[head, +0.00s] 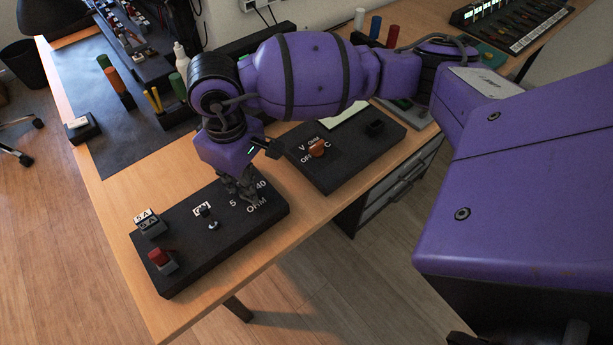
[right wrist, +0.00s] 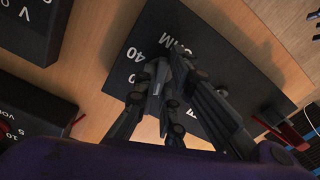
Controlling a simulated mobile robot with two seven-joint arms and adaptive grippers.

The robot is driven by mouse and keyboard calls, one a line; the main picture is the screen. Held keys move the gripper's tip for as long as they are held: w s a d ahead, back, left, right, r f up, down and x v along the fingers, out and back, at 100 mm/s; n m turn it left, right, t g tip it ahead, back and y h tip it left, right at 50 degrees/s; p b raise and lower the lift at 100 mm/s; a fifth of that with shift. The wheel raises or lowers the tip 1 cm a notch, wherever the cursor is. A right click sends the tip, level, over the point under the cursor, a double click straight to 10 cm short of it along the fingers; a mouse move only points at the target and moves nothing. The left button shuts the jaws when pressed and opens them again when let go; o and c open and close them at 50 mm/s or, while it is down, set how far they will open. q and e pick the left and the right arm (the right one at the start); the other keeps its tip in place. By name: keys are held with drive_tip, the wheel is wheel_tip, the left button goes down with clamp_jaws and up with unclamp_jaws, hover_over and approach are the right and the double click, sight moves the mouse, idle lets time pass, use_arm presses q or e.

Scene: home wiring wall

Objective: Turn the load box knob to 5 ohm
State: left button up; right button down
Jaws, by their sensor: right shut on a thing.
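The load box (head: 222,245) is a black box on the wooden table, with white marks "5", "40" and "OHM" at its right end. My right gripper (head: 243,188) points down at that end, between the marks, and is shut on the load box knob. The fingers hide most of the knob, so I cannot tell which mark it points to. In the right wrist view the fingers (right wrist: 160,85) close around it beside the "40" on the load box (right wrist: 215,55). My left gripper is not in view.
The load box also bears a toggle switch (head: 211,220) by "ON", a red rocker (head: 159,257) and a small "5 A" block (head: 150,223). A dark mat (head: 110,130) lies behind.

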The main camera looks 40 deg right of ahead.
drive_tip(key=shift+n+b, duration=0.6)
drive_tip(key=shift+b, duration=0.1)
drive_tip(key=shift+n, duration=0.3)
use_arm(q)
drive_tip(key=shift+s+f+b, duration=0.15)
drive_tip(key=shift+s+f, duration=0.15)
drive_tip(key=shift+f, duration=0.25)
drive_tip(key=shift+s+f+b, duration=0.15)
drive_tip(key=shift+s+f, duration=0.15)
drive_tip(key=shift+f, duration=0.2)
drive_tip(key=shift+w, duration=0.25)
use_arm(e)
drive_tip(key=shift+n+b, duration=0.7)
drive_tip(key=shift+n, duration=0.4)
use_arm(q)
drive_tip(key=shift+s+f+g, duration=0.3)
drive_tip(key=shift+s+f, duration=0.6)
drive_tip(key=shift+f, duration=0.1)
